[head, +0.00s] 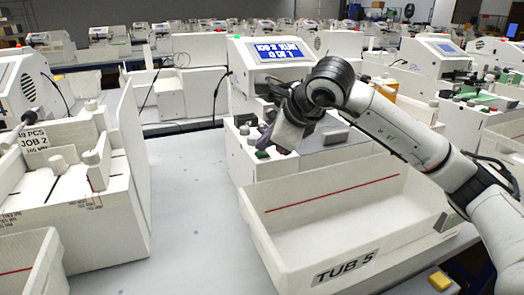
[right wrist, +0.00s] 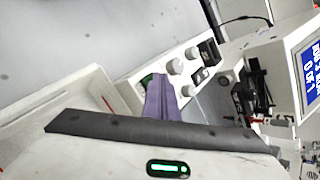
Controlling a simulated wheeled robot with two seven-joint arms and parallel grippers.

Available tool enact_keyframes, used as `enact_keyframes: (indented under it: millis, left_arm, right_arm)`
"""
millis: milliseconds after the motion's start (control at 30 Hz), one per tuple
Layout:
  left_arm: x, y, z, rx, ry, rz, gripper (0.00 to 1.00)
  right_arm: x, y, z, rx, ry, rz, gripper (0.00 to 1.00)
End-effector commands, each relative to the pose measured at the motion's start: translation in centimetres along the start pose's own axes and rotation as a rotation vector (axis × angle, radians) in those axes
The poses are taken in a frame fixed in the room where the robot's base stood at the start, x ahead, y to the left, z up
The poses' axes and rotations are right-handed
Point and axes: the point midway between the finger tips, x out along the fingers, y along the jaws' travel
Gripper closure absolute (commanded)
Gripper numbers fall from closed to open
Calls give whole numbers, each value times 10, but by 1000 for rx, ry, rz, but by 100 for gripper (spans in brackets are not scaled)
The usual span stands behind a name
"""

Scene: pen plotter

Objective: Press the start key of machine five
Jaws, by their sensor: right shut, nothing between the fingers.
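Machine five (head: 250,90), the white plotter behind the tub labelled TUB 5 (head: 345,268), has a lit blue screen (head: 276,50) with a job number and a count. A green key (head: 262,154) shows on its front panel; the green also shows in the right wrist view (right wrist: 146,79). My right gripper (head: 268,145) is shut and empty, pointing down at the panel. Its purple fingers (right wrist: 162,98) end right beside the green key and partly cover it. I cannot tell whether they touch it. My left gripper is out of view.
White knobs (right wrist: 175,66) and a black switch (right wrist: 208,50) sit close to my fingers on the panel. The tub's walls rise in front of the panel. Another machine with a JOB 2 card (head: 32,138) stands left. The grey table between is clear.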

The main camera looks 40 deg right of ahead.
Motion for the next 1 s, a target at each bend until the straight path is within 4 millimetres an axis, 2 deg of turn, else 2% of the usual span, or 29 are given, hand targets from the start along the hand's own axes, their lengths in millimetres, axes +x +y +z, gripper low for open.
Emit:
enact_keyframes:
  millis: [200, 633, 1000]
  left_arm:
    - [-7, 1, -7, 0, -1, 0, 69]
    - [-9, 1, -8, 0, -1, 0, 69]
    - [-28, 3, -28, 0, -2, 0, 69]
  right_arm:
    - [-9, -7, 7, 0, 1, 1, 100]
    - [-12, -8, 8, 0, 0, 0, 100]
    - [-36, -26, 26, 1, -1, 0, 100]
